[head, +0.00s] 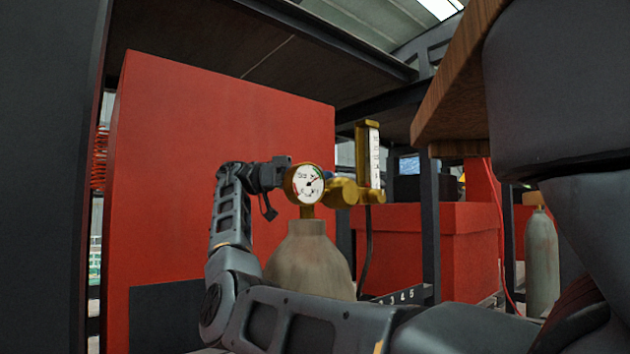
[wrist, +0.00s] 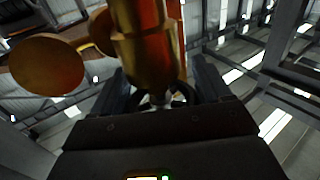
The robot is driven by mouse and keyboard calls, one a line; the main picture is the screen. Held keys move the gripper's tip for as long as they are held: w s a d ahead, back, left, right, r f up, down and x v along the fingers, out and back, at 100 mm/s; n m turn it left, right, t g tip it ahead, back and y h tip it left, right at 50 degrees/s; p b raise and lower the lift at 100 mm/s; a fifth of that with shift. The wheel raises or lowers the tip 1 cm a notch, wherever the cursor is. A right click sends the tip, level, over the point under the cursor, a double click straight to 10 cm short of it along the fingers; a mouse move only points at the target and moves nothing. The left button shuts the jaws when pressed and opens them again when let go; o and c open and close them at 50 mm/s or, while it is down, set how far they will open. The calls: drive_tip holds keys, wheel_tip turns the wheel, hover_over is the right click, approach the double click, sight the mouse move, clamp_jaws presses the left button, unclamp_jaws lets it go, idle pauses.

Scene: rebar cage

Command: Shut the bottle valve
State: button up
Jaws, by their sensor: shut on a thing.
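The gas bottle (head: 308,262) stands upright in the middle of the head view, tan-grey with a rounded shoulder. A brass regulator (head: 345,192) with a round white dial gauge (head: 306,184) and an upright scale tube (head: 374,158) sits on its top. My gripper (head: 277,174) reaches in from the left behind the gauge, which hides its fingertips. In the wrist view, the fingers of my gripper (wrist: 161,80) stand on both sides of a dark valve handwheel (wrist: 182,94) and are shut on it. The brass body (wrist: 147,45) rises just beyond and hides part of the wheel.
A tall red panel (head: 215,190) stands behind the bottle, and a red box (head: 437,245) stands at right. Another grey bottle (head: 541,258) stands farther right. A dark hose (head: 366,250) hangs from the regulator. A dark post (head: 430,225) stands near the box.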

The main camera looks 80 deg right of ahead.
idle(0.5)
drive_tip(key=o, duration=0.9)
drive_tip(key=shift+o, duration=0.2)
drive_tip(key=shift+h+p, duration=0.3)
drive_tip(key=shift+p, duration=0.1)
